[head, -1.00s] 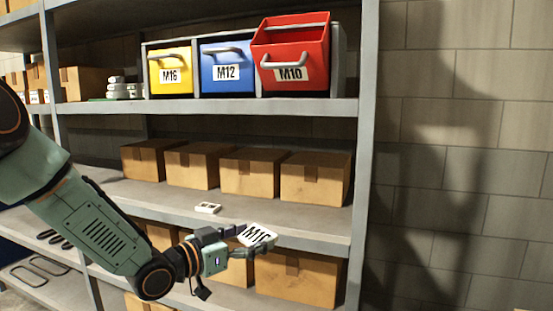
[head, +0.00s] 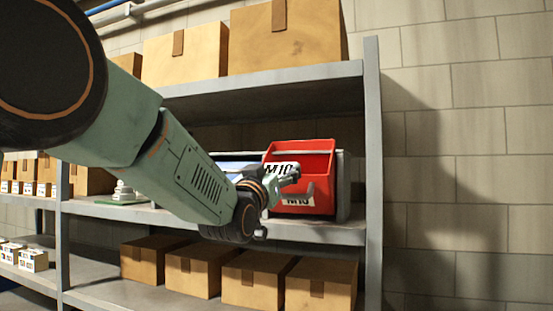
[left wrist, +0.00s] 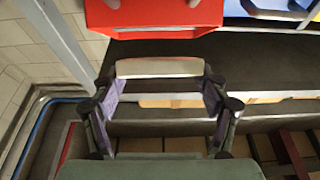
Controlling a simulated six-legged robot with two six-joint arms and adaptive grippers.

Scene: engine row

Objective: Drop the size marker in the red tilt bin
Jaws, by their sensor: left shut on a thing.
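The size marker (head: 281,169), a white plate lettered M10, is held in my left gripper (head: 284,178). In the left wrist view the marker (left wrist: 160,67) spans the gap between the two fingers of the left gripper (left wrist: 160,82). The red tilt bin (head: 322,203) is tipped open on the shelf, with a grey handle and an M10 label partly covered on its front. The marker overlaps the bin's left side in the head view; whether it is over the opening cannot be told. In the left wrist view the red bin (left wrist: 155,15) is at the top, apart from the marker. My right gripper is not in view.
A blue bin (head: 238,166) is mostly hidden behind my left arm; it also shows in the wrist view (left wrist: 270,8). Cardboard boxes stand on the shelf below (head: 250,280) and the one above (head: 290,35). A shelf upright (head: 373,180) stands right of the red bin.

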